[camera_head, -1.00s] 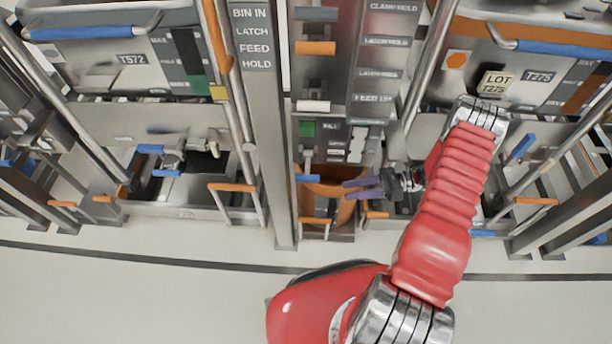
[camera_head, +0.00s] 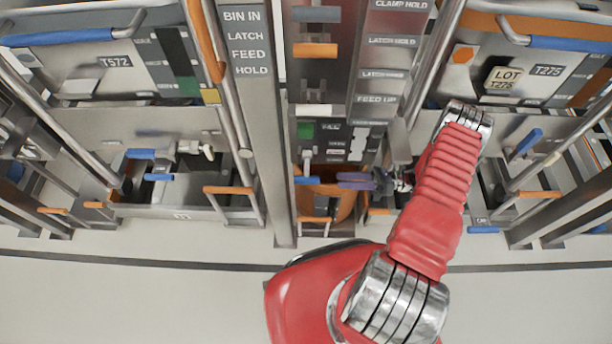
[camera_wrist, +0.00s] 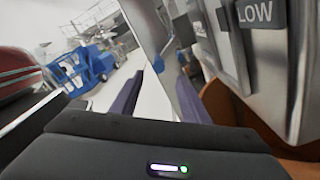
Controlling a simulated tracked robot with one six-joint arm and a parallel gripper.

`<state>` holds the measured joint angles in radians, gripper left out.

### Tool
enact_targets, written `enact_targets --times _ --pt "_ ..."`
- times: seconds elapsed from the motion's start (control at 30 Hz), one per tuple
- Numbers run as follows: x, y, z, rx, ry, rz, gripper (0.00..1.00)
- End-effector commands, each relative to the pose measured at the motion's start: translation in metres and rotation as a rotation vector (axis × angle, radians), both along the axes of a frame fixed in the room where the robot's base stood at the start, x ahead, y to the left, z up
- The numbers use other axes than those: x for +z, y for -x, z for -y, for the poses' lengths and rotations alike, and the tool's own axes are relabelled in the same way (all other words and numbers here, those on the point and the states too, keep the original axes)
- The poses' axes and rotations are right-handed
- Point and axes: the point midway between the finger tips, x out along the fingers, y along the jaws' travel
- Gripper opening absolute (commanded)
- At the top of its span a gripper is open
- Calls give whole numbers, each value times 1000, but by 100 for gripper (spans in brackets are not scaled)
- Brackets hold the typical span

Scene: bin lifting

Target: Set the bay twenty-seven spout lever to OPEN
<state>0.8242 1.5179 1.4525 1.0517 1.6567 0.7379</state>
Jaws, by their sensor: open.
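A short blue handle (camera_head: 306,180) hangs at the lower end of a metal stem, left of my gripper in the head view. It may be the spout lever, but no bay number or OPEN mark is readable beside it. My gripper (camera_head: 341,181) has purple fingers pointing left, a small gap short of the handle. In the wrist view my gripper (camera_wrist: 160,80) has its two fingers apart with nothing clearly between them. An orange-brown rounded container (camera_head: 345,209) is below and behind the fingers.
A grey post (camera_head: 258,150) labelled BIN IN, LATCH, FEED, HOLD stands left of the handle. A T275 bin (camera_head: 548,70) is at right, a T572 bin (camera_head: 115,62) at left. The floor in front is clear.

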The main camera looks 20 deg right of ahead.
Motion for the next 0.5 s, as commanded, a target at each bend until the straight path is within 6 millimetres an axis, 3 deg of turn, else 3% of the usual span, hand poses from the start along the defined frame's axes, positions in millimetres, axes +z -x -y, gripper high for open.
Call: enact_targets --times 0.27,0.5 --pt "0 1 3 -12 0 0 42" --pt "0 -5 -16 -11 -1 0 42"
